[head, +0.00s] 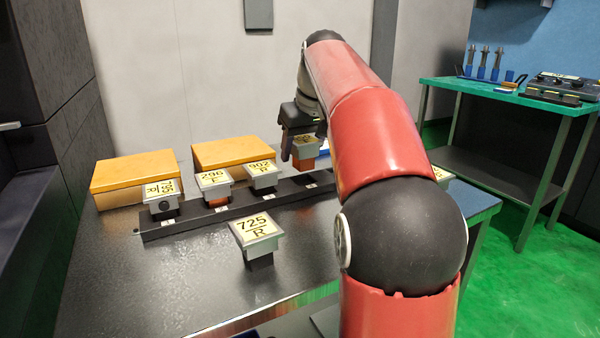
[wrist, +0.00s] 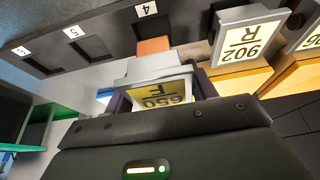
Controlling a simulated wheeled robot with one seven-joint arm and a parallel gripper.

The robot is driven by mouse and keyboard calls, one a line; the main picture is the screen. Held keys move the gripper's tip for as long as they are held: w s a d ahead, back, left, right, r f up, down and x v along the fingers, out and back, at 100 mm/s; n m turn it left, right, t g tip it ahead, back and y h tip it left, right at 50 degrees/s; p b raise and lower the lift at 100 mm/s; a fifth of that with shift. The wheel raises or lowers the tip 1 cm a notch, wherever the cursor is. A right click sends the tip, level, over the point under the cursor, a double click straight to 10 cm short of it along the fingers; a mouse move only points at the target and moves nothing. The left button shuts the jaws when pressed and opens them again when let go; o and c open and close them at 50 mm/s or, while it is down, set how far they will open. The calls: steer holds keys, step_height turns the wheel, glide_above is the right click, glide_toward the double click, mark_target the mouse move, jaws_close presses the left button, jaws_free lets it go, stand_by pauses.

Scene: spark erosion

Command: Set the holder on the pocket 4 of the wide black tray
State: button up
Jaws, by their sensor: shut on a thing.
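My gripper (head: 304,152) is shut on a grey holder labelled 650 F (wrist: 157,92), with an orange block at its lower end. The holder also shows in the head view (head: 306,147), held above the wide black tray (head: 290,199). In the wrist view the orange block (wrist: 153,46) is in front of pocket 4 (wrist: 153,29), beside its number label, and hides part of it. Whether the block touches the tray cannot be told there; in the head view it looks clear of it. The neighbouring holder 902 R (head: 262,173) stands in the tray.
Holders 296 L (head: 214,182) and one with a turned label (head: 160,193) stand in the tray. Holder 725 R (head: 257,234) stands on the table in front. Two orange boxes (head: 135,176) (head: 232,151) are behind. Pocket 5 (wrist: 92,49) is empty.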

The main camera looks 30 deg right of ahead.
mark_target(302, 164)
steer(key=shift+f+b, duration=1.7)
steer(key=shift+f, duration=0.2)
